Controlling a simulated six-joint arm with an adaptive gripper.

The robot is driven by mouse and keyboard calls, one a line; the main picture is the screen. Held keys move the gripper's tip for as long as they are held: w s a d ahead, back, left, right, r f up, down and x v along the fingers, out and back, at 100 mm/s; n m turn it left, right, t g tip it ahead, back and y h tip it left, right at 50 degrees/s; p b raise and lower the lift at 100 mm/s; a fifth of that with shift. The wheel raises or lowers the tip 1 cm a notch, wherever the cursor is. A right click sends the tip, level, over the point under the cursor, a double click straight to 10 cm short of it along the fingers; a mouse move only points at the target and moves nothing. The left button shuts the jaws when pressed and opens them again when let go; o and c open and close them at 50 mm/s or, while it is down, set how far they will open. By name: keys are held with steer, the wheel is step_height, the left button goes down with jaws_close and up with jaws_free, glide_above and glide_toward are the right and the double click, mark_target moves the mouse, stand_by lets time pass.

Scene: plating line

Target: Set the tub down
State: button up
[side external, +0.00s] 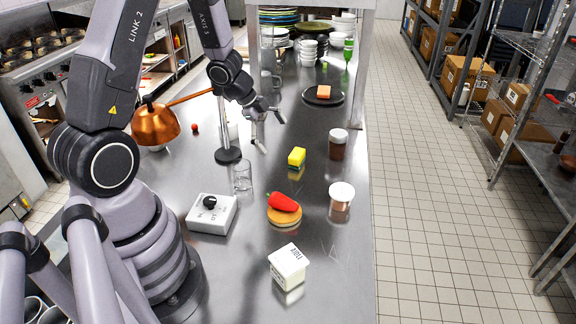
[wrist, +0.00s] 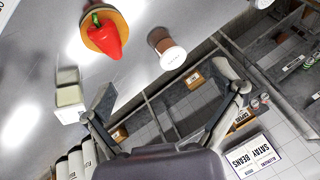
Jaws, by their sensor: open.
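The white tub (side external: 287,266) with dark lettering stands on the steel counter (side external: 330,285) near its front, upright. In the wrist view a pale block with a white end (wrist: 70,96) appears beside the left finger; it looks like the tub, but I cannot be sure. My gripper (side external: 265,130) is open and empty above the counter, well behind the tub and apart from it. In the wrist view my gripper (wrist: 165,100) has its fingers wide apart with nothing between them.
A red pepper (side external: 283,202) on a round board, a yellow sponge (side external: 297,157) and two white-lidded jars (side external: 340,195) (side external: 338,143) stand near the tub. A glass (side external: 242,176), a white dial box (side external: 211,214) and a copper lamp (side external: 155,124) are left.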

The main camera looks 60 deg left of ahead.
steer(key=s+a+r+n+t+y, duration=0.1)
steer(key=s+r+n+y, duration=0.2)
steer(key=r, duration=0.6)
steer(key=s+r+n+t+y, duration=0.1)
steer(key=s+r+n+y, duration=0.15)
steer(key=r+n, duration=0.45)
steer(key=s+d+r+n+h, duration=0.1)
steer(key=s+d+r, duration=0.2)
steer(key=s+d, duration=0.2)
steer(key=s+d+r+n+g+h, duration=0.1)
steer(key=s+d+r, duration=0.3)
steer(key=s, duration=0.6)
steer(key=shift+d+r+n+h, duration=0.15)
steer(key=shift+d+n+h, duration=0.2)
steer(key=shift+n+h, duration=0.3)
